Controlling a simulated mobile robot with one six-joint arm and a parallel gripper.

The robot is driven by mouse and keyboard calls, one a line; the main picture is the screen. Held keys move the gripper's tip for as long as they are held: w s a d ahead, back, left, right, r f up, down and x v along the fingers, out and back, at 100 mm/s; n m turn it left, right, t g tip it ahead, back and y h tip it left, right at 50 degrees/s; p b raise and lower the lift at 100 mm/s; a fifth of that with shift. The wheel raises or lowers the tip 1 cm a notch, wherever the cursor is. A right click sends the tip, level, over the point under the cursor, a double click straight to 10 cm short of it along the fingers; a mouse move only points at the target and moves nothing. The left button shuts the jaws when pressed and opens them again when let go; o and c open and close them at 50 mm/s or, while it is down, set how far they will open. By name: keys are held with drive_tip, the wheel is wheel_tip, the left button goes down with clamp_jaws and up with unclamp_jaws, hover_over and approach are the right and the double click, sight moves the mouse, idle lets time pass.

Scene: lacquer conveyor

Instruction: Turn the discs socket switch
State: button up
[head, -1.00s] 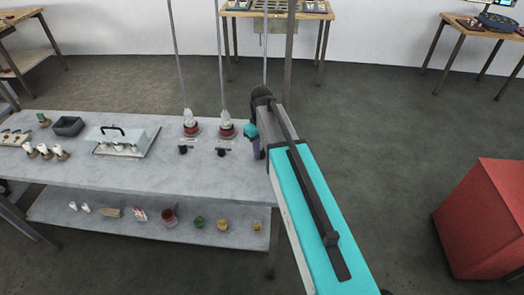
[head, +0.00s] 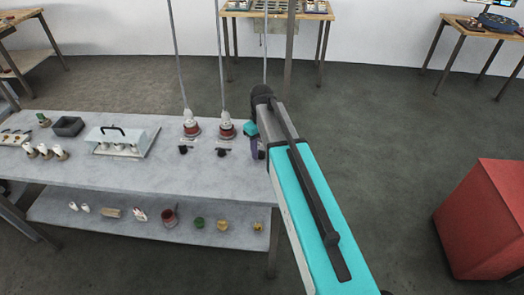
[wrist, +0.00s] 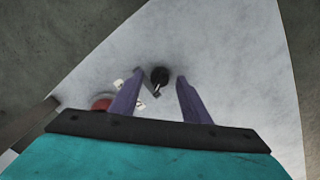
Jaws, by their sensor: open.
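My gripper (wrist: 160,80) is open in the wrist view, with its two purple fingers apart. A round black switch knob (wrist: 159,76) shows between the fingertips, with a gap on each side. I cannot tell how far it is below them. A small white label (wrist: 138,93) lies beside the left finger, and a red socket (wrist: 101,103) is partly hidden behind that finger. In the head view my gripper (head: 256,150) is at the table's right end, largely covered by my arm. Two other black switches (head: 183,150) (head: 222,153) stand in front of corded red sockets (head: 191,129) (head: 227,132). Labels are unreadable.
Hanging cords rise from the sockets. Small items lie on the lower shelf (head: 180,232). A red cabinet (head: 484,220) stands at right.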

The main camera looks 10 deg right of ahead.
sight(261, 152)
wheel_tip(261, 152, up, 13)
drive_tip(key=b, duration=0.3)
idle(0.6)
idle(0.5)
